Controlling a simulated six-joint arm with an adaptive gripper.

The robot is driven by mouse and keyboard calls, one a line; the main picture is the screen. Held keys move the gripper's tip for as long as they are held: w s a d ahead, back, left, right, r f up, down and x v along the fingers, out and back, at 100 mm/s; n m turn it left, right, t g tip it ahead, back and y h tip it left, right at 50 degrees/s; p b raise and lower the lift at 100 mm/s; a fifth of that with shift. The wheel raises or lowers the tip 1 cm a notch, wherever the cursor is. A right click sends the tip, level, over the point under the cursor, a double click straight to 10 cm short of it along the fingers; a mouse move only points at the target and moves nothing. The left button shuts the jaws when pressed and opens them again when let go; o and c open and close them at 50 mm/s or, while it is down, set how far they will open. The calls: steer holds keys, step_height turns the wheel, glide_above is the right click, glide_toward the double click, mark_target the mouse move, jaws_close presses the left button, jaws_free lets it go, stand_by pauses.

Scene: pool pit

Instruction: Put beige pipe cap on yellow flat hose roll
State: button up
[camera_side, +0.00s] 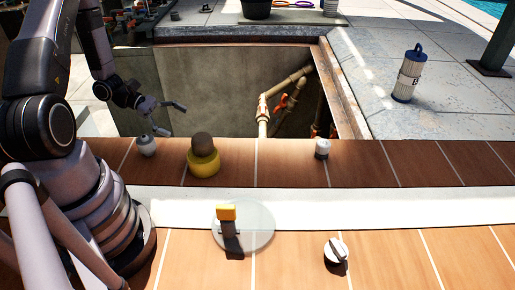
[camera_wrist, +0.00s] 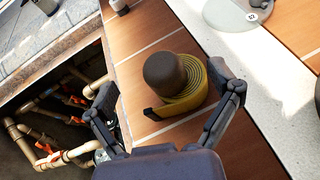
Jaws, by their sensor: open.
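The yellow flat hose roll (camera_side: 203,165) lies on the brown tiles beside the pit. A dark brown, round-topped cap (camera_side: 202,142) rests on top of it, upright. It looks brown rather than beige, but no other beige cap shows. In the wrist view the cap (camera_wrist: 164,72) sits on the coiled roll (camera_wrist: 207,83), toward its left side. My gripper (camera_side: 172,119) is open and empty, left of the roll and above it in the side view. In the wrist view my gripper (camera_wrist: 168,88) has its fingers apart on either side of the roll and cap, touching neither visibly.
Behind is the open pit with pipes (camera_side: 264,110).

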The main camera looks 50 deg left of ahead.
steer(key=s+d+r+m+g+y, duration=0.2)
steer(key=d+r+m+g, duration=0.15)
steer(key=r+m, duration=0.45)
steer(key=s+d+r+m+g+y, duration=0.1)
steer(key=d+r+m+g+y, duration=0.15)
steer(key=d+r+m, duration=0.5)
steer(key=s+r+m+t+y, duration=0.4)
steer(key=s+r+m+y, duration=0.2)
steer(key=r, duration=0.7)
steer(key=s+m, duration=0.2)
steer(key=s, duration=0.1)
steer(key=shift+a+t, duration=0.3)
steer(key=shift+a, duration=0.05)
